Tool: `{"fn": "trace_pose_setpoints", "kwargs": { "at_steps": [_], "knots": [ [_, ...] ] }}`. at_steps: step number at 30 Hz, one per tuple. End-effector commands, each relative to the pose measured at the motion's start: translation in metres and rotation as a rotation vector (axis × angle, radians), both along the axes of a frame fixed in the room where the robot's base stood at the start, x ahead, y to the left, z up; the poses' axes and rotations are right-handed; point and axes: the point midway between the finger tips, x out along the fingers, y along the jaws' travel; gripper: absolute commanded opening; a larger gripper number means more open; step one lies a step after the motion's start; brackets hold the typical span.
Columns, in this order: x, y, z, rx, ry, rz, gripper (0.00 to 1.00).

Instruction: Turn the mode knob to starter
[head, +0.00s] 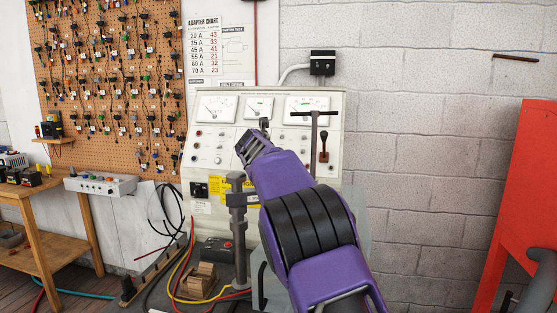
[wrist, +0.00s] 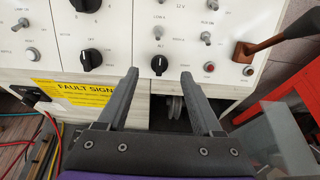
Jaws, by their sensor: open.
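The white test bench panel (head: 215,137) stands against the wall, with my purple arm in front of it. In the wrist view, a small black knob (wrist: 159,64) shows just beyond and between the fingertips of my gripper (wrist: 160,74). Its small lettering seems to include "ALT", but I cannot read it surely. The fingers are open, one to each side of the knob, and no contact is visible. Another black knob (wrist: 92,60) lies to the left, and a larger one (wrist: 85,4) is cut by the top edge. In the head view my gripper (head: 253,143) hides part of the panel.
Toggle switches (wrist: 206,38), a red button (wrist: 209,68) and a brown lever (wrist: 262,44) are right of the gripper. A yellow sign (wrist: 80,92) is at lower left. A grey clamp post (head: 238,215) stands beside my arm; a red frame (head: 525,180) is far right.

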Motion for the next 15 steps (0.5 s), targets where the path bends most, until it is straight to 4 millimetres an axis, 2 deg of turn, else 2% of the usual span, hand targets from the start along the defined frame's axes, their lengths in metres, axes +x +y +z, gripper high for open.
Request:
{"fn": "trace_pose_setpoints", "kwargs": {
  "at_steps": [6,15],
  "knots": [
    [0.028,-0.005,-0.010,-0.001,0.001,-0.001,0.67],
    [0.044,-0.009,-0.018,0.000,0.000,0.001,0.67]
  ]
}}
